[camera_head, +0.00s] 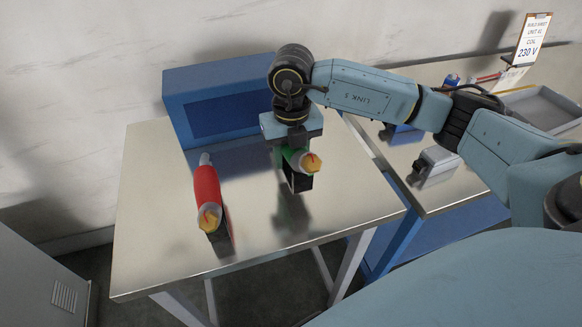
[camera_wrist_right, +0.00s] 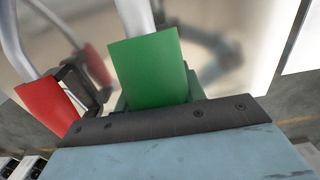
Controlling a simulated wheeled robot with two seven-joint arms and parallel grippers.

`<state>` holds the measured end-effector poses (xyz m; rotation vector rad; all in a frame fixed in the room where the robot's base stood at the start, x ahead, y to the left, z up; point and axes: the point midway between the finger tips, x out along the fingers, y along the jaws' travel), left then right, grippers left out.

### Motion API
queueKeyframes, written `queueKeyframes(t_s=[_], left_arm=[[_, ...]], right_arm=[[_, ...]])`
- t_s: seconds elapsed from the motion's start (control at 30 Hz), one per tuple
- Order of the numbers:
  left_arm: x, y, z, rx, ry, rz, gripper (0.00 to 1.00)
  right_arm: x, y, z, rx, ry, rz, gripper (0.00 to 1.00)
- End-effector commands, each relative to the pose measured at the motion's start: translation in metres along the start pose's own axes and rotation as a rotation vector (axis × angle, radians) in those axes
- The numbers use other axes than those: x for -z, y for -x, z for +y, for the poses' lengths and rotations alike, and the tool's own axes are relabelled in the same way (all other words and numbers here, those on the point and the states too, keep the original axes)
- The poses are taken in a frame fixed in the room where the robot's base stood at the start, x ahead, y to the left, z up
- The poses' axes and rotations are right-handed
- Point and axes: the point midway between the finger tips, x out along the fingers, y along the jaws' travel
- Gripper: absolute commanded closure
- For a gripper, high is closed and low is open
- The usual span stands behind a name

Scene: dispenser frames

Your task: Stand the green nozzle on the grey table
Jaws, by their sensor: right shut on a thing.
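The green nozzle (camera_head: 288,154) is held by my right gripper (camera_head: 294,143), which is shut on its body. Its yellow-orange end (camera_head: 314,163) faces the front right, and its black guard (camera_head: 299,181) hangs below. In the right wrist view its green body (camera_wrist_right: 150,70) sits at the jaws, with a grey spout (camera_wrist_right: 135,16) beyond. The nozzle is over the grey table (camera_head: 150,235), near the middle. A dark reflection lies below it; I cannot tell whether the guard touches the top. My left gripper is not in view.
A red nozzle (camera_head: 207,187) stands on its black guard to the left on the same table. A blue box (camera_head: 225,98) stands at the back. The front and left of the table are clear. A second table (camera_head: 460,186) with small items is at right.

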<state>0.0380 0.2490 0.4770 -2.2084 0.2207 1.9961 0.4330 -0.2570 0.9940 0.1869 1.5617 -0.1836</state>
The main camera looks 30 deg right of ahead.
Motion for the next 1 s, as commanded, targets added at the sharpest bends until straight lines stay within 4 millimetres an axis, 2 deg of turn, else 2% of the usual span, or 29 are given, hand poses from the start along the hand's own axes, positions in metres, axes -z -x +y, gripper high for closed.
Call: queueKeyframes(t_s=[0.33, 0.73, 0.77, 0.9, 1.0], left_arm=[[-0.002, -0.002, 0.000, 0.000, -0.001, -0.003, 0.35], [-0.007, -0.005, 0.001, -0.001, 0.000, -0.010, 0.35], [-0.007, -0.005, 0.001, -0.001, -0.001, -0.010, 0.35], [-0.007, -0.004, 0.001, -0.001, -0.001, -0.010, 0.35], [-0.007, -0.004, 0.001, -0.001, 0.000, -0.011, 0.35]], right_arm=[[0.000, -0.041, 0.000, 0.000, 0.000, 0.001, 1.00], [-0.001, -0.047, 0.000, -0.001, 0.000, -0.002, 1.00], [0.000, -0.048, 0.000, 0.000, 0.000, 0.000, 0.58], [0.000, -0.047, 0.000, 0.000, 0.000, 0.000, 0.39], [0.000, -0.047, 0.000, 0.000, 0.000, 0.000, 0.38]])
